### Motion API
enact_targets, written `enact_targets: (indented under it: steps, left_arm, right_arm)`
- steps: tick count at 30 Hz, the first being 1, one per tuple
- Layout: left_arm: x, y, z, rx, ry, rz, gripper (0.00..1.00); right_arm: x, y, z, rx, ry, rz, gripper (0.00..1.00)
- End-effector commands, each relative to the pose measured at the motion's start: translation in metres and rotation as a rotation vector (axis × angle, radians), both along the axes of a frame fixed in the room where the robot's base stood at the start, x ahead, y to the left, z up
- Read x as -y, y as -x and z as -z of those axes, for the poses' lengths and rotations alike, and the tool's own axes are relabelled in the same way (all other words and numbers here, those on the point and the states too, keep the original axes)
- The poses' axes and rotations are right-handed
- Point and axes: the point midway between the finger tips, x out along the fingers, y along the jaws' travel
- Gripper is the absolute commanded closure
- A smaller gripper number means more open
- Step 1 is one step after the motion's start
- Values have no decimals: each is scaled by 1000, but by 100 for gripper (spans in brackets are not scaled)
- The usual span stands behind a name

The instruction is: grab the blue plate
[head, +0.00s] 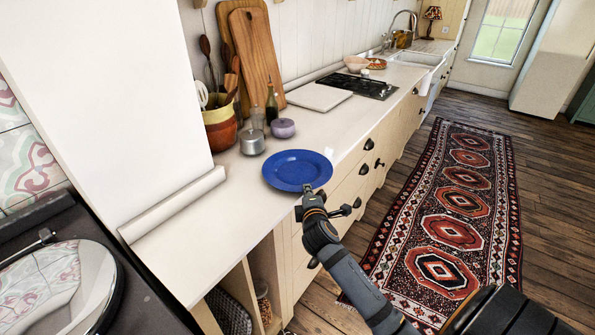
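The blue plate (294,167) lies on the white countertop near its front edge. It looks flat, and all of it shows except a small part of its near rim. My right gripper (308,188) reaches in from the lower right, with its tips at the plate's near rim. The tips overlap the rim in the picture. They are too small to tell whether they are open or closed on it. My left gripper is not in view.
A metal canister (252,144), a purple pot (283,128) and a dark bottle (271,106) stand behind the plate. A white board (319,97) and a black hob (359,86) lie farther along. Counter left of the plate is clear. Drawer handles (369,144) stick out below the edge.

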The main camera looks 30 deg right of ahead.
Motion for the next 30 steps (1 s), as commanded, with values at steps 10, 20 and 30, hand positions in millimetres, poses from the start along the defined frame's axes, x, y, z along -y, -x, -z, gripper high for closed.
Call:
enact_targets:
  steps: [10, 20, 30]
  left_arm:
    - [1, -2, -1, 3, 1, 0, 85]
    - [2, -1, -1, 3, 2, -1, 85]
    - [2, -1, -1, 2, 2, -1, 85]
  right_arm:
    - [6, -11, 4, 0, 1, 0, 93]
    - [6, -11, 4, -1, 0, 0, 100]
    - [6, -11, 2, 2, 2, -1, 100]
